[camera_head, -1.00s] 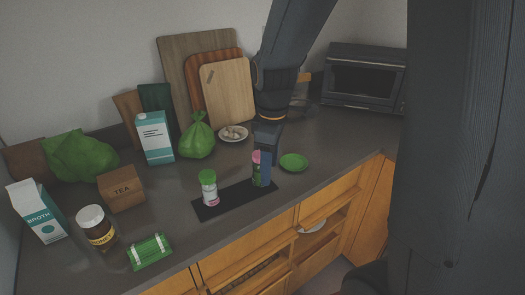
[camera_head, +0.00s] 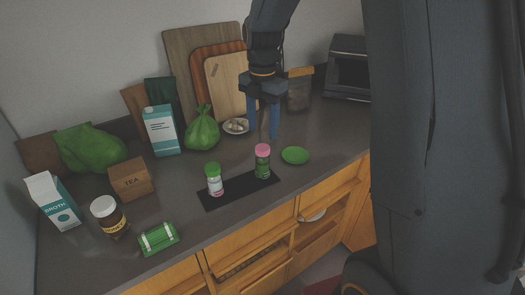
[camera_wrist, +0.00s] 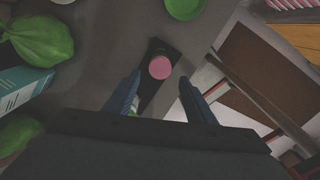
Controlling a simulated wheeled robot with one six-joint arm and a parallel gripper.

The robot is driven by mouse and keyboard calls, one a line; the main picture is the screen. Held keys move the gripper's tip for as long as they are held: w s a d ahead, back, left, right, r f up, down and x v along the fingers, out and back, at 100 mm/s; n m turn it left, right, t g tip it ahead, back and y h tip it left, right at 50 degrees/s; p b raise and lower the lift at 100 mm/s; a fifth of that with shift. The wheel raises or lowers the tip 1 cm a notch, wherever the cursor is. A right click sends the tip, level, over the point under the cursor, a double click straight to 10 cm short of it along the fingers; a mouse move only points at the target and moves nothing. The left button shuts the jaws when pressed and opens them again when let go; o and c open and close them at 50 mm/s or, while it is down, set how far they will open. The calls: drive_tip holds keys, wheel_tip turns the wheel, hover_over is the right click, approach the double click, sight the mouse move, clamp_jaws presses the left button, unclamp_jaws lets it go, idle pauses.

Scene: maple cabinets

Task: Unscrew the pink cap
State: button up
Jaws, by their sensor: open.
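The pink cap (camera_head: 263,148) sits on top of an upright green jar (camera_head: 262,167) at the right part of a black mat (camera_head: 210,203). In the wrist view the pink cap (camera_wrist: 160,67) shows from above, beyond and between my fingertips. My gripper (camera_head: 264,138) is open and empty, with its fingers pointing down above and behind the jar, apart from the cap. Its fingers also show in the wrist view (camera_wrist: 158,80). A second jar with a green cap (camera_head: 213,180) stands upright on the left part of the mat.
A green saucer (camera_head: 295,155) lies to the right of the mat. A bowl of pale items (camera_head: 236,126), a green bag (camera_head: 202,130) and a blue-white carton (camera_head: 162,131) stand behind. A tea box (camera_head: 131,180), honey jar (camera_head: 108,216) and green bundle (camera_head: 158,238) are left. Drawers below stand open.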

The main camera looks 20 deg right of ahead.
sight(263, 148)
drive_tip(key=shift+f+b, duration=2.45)
drive_tip(key=shift+f, duration=0.75)
drive_tip(key=c, duration=1)
drive_tip(key=shift+s+f, duration=0.1)
drive_tip(key=shift+p, duration=0.4)
drive_tip(key=n+p, duration=0.1)
drive_tip(key=n, duration=0.1)
drive_tip(key=shift+n, duration=0.4)
drive_tip(key=shift+n+p, duration=0.6)
drive_tip(key=shift+n, duration=0.9)
